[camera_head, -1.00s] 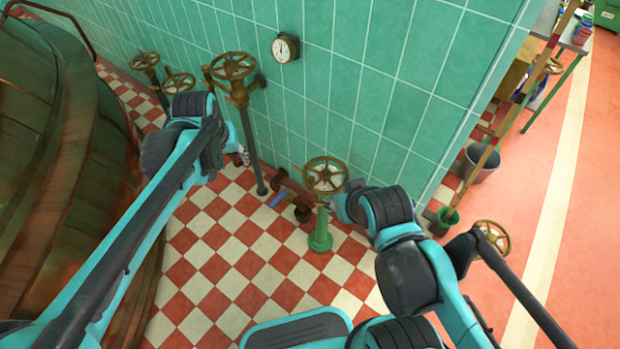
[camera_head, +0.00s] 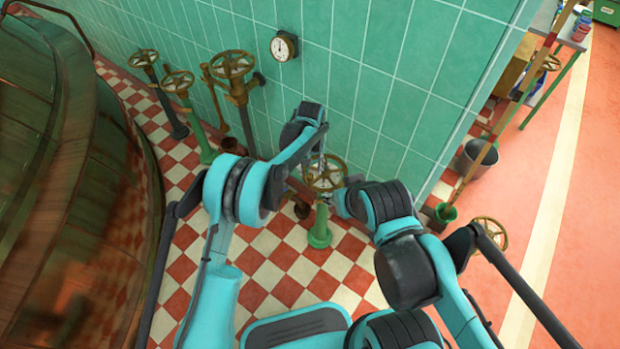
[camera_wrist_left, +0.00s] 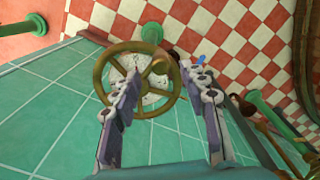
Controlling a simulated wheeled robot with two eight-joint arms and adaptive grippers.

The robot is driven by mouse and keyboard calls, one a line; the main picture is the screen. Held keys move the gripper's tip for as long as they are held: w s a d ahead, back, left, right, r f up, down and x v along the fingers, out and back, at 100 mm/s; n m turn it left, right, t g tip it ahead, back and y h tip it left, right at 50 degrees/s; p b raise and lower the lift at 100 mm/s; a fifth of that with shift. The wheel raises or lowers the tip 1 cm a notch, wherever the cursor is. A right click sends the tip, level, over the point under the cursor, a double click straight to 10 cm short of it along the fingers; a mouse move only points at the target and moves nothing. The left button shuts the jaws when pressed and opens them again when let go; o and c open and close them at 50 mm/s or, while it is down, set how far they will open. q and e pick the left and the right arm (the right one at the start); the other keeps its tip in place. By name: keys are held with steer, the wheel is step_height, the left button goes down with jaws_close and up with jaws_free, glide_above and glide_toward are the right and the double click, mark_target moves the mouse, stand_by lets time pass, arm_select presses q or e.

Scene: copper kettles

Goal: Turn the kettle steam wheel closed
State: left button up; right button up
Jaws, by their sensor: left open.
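A brass handwheel (camera_head: 338,181) with a pale hub plate sits on a short green post (camera_head: 320,228) by the tiled wall. It also shows large in the left wrist view (camera_wrist_left: 174,109). My left gripper (camera_head: 318,168) is over this wheel from above. In the left wrist view its two fingers (camera_wrist_left: 162,88) are spread apart, one crossing the wheel's face and the other just beyond its rim. I cannot tell if they touch it. My right arm ends close to the wheel's right side; its gripper (camera_head: 338,202) is mostly hidden behind the wrist, so its jaw state does not show.
More brass wheels stand along the wall: one on a brown pipe (camera_head: 232,66) and two on posts further left (camera_head: 178,82). A large copper kettle (camera_head: 60,200) fills the left side. A gauge (camera_head: 284,46) hangs on the wall. A bucket (camera_head: 478,158) stands at right.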

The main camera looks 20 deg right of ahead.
mark_target(310, 175)
arm_select(q)
step_height(310, 175, down, 6)
steer(key=shift+f+b, duration=0.1)
steer(key=shift+b, duration=0.95)
jaws_close()
